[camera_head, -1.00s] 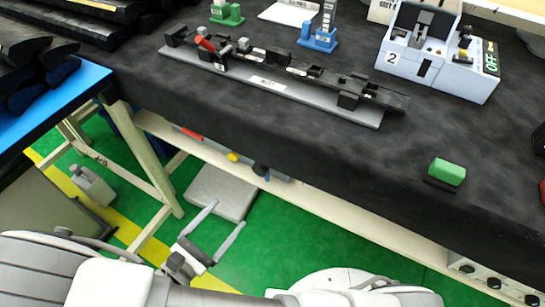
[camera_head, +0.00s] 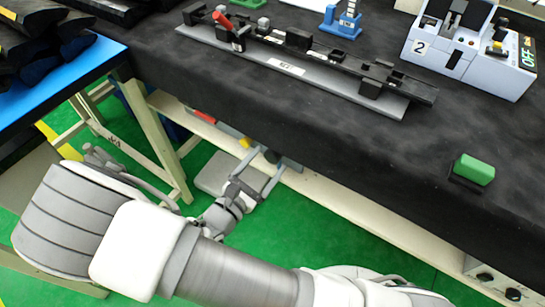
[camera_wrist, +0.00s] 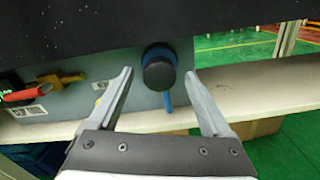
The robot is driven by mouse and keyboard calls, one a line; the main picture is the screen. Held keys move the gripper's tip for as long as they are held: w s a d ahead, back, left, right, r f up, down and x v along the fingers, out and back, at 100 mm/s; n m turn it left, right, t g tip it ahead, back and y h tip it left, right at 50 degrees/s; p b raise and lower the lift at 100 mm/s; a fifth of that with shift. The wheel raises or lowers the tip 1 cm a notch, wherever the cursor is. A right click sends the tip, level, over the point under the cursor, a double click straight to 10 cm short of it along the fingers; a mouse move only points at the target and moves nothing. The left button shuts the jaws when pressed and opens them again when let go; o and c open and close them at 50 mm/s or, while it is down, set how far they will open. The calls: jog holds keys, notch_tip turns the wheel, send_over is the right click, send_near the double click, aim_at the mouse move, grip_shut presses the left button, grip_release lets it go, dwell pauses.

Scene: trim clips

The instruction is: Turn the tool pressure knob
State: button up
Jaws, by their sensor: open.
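The black round knob (camera_wrist: 158,74) sits on a grey panel (camera_wrist: 85,98) under the table's front edge, with a blue tube or stem below it. In the head view the knob (camera_head: 272,156) is small and dark on the unit under the table. My gripper (camera_wrist: 159,78) is open and empty. In the wrist view one finger shows on each side of the knob, with a gap on both sides. In the head view my gripper (camera_head: 267,160) points up at the knob from the front. I cannot tell how far the fingertips are from it.
A red handle (camera_wrist: 25,93) and a yellow valve handle (camera_wrist: 62,78) sit left of the knob. The black-covered table (camera_head: 330,130) overhangs above. A pale shelf (camera_wrist: 240,85) runs below. A white box with several black knobs (camera_head: 485,277) is at lower right.

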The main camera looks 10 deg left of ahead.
jog(key=shift+x, duration=1.4)
grip_shut()
